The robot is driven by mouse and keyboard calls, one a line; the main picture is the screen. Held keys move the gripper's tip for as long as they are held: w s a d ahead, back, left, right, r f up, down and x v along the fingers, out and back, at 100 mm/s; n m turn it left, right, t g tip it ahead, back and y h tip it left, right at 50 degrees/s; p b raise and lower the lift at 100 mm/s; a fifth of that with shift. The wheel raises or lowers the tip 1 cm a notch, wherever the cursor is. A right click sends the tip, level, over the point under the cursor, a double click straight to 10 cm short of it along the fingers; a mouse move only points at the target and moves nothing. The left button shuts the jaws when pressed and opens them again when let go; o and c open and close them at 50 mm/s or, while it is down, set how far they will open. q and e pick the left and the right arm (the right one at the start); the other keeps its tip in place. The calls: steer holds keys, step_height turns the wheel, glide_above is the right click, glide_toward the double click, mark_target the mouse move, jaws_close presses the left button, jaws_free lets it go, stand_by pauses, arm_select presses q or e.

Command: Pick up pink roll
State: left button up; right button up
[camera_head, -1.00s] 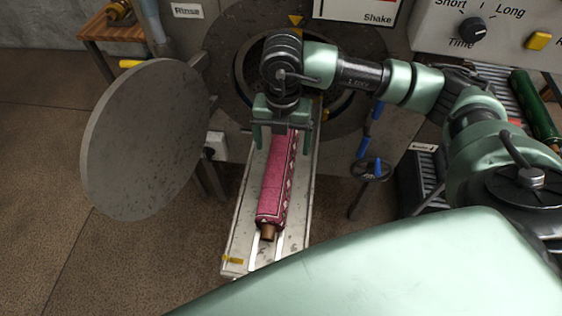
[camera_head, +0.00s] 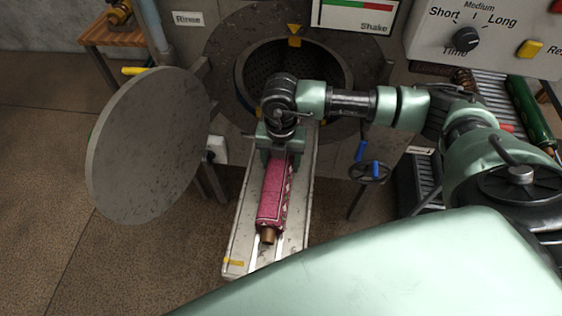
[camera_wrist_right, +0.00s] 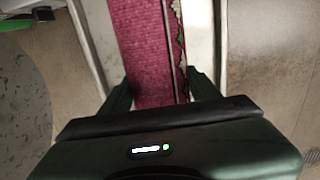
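The pink roll (camera_head: 273,205) is a patterned rolled rug with a brown core end. It lies lengthwise on a pale tray (camera_head: 238,240) in front of the round drum opening. My right gripper (camera_head: 281,162) is over its far part, with one finger on each side. In the right wrist view the roll (camera_wrist_right: 150,50) runs between the two fingertips (camera_wrist_right: 159,80), which sit close against its sides. The gripper looks shut on it. The roll's far end is hidden under the gripper. My left gripper is not in view.
A round grey door (camera_head: 145,150) stands open at left. The drum opening (camera_head: 255,75) is behind my right arm. A blue-handled valve wheel (camera_head: 370,172) is right of the tray. A green roll (camera_head: 530,112) lies on a rack at right.

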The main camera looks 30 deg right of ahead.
jaws_close()
steer(key=shift+w, duration=0.1)
steer(key=shift+r, duration=0.15)
